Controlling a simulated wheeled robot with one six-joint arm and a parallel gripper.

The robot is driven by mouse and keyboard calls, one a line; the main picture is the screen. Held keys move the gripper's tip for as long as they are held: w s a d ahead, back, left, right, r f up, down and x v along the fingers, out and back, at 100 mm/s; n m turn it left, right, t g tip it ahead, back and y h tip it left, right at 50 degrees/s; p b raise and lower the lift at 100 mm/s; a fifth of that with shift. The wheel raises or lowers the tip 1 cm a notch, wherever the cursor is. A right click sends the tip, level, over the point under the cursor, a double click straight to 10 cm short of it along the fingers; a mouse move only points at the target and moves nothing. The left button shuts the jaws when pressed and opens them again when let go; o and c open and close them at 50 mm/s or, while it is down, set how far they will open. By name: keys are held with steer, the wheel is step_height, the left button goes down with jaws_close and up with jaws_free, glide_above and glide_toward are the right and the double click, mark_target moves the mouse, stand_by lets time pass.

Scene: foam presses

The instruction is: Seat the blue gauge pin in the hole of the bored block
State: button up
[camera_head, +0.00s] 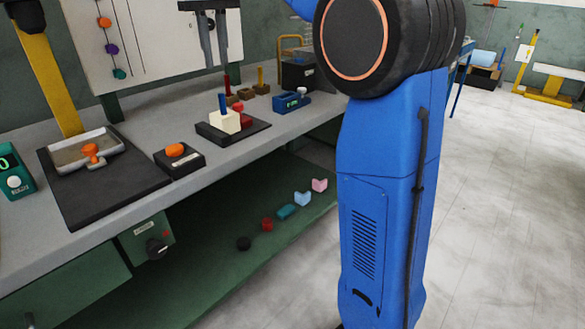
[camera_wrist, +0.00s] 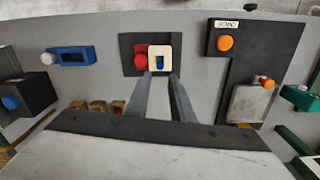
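The blue gauge pin (camera_head: 223,103) stands upright out of the top of the white bored block (camera_head: 226,123); how deep it sits I cannot tell. In the wrist view the pin (camera_wrist: 159,59) shows inside a dark opening in the white block (camera_wrist: 153,50). A red block (camera_head: 245,121) is beside the white block, both on a dark base plate (camera_head: 259,131). My gripper (camera_head: 215,64) is above the pin, with its fingers apart and nothing between them. In the wrist view my gripper (camera_wrist: 161,75) points toward the white block, its fingertips apart near the block's front edge.
A blue fixture (camera_head: 291,103) is right of the plate; brown blocks (camera_head: 246,94) with upright pins are behind. An orange button box (camera_head: 180,160) and a grey tray (camera_head: 85,152) are left. Bare grey bench (camera_head: 215,155) lies in front. A white panel (camera_head: 150,40) stands behind.

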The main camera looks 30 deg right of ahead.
steer(key=s+d+f+m+t, duration=0.1)
steer(key=s+d+f, duration=0.1)
steer(key=s+f, duration=0.55)
steer(key=s+d+f+t, duration=0.25)
steer(key=s+f, duration=0.25)
steer(key=s, duration=0.6)
steer(key=s+d+f+t, duration=0.1)
steer(key=s+d+f, duration=0.1)
steer(key=s+f, duration=1.3)
step_height(320, 180, down, 4)
steer(key=shift+d+r+m, duration=0.1)
steer(key=shift+d+m, duration=0.15)
steer(key=shift+m, duration=0.15)
